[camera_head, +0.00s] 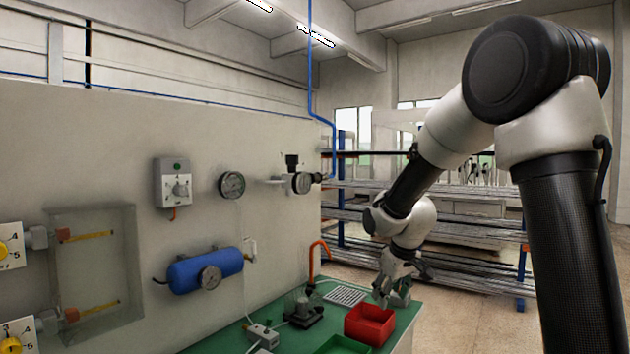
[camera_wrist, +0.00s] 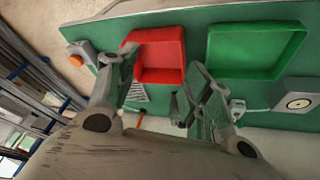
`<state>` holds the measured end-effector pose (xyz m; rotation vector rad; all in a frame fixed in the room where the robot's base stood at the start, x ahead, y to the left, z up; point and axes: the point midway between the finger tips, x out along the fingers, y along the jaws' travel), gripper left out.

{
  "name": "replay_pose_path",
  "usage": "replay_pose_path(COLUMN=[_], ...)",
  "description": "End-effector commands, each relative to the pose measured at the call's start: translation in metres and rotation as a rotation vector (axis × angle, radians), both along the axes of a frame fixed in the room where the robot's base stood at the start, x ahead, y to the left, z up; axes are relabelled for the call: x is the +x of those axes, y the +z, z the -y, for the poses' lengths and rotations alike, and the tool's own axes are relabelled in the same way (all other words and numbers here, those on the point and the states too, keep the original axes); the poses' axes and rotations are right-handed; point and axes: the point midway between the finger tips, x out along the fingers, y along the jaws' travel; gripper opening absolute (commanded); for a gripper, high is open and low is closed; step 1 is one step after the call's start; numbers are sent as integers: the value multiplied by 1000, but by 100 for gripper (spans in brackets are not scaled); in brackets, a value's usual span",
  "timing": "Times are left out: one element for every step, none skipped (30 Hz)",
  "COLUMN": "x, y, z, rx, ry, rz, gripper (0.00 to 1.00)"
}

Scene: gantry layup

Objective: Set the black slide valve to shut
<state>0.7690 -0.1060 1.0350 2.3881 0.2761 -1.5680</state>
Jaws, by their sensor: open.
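I cannot single out the black slide valve with certainty. A black block (camera_head: 292,160) stands on top of a round gauge fitting (camera_head: 301,183) at the right end of the wall panel, below the blue pipe; its setting is too small to read. My gripper (camera_head: 396,287) is apart from that fitting, low over the right end of the green bench. In the wrist view, its two fingers (camera_wrist: 163,75) are spread wide with nothing between them, above the bench near the red tray (camera_wrist: 163,48).
The green bench (camera_head: 235,338) also holds the red tray, a green tray (camera_wrist: 257,52), a grey box with an orange button (camera_wrist: 79,54) and small devices. A blue tank (camera_head: 205,268), dial box (camera_head: 173,184) and gauge (camera_head: 232,184) are on the wall panel. A rack (camera_head: 470,235) stands behind.

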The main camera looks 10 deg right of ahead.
Motion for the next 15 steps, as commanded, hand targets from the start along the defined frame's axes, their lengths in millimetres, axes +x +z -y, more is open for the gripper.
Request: replay_pose_path(x=[43,71,108,136,164,202,227,250,277,293,307,320,326,329,329], y=[-12,-16,-20,-21,-22,-19,-13,-5,10,25,42,71,96,123,156], z=[-9,-15,-24,-31,-39,-50,-58,-66,-76,-83,-89,-95,-99,-102,-106], rx=[-15,-27,-47,-65,-87,-119,-148,-181,-228,-268,-311,-373,-421,-470,-534], ry=[60,103,164,211,259,324,372,417,469,503,533,563,578,588,596], rz=[67,125,208,280,355,469,558,648,776,871,967,1095,1188,1280,1389], gripper=[50,50,50,50,50,50,50,50,50,50,50,50,50,50,50])
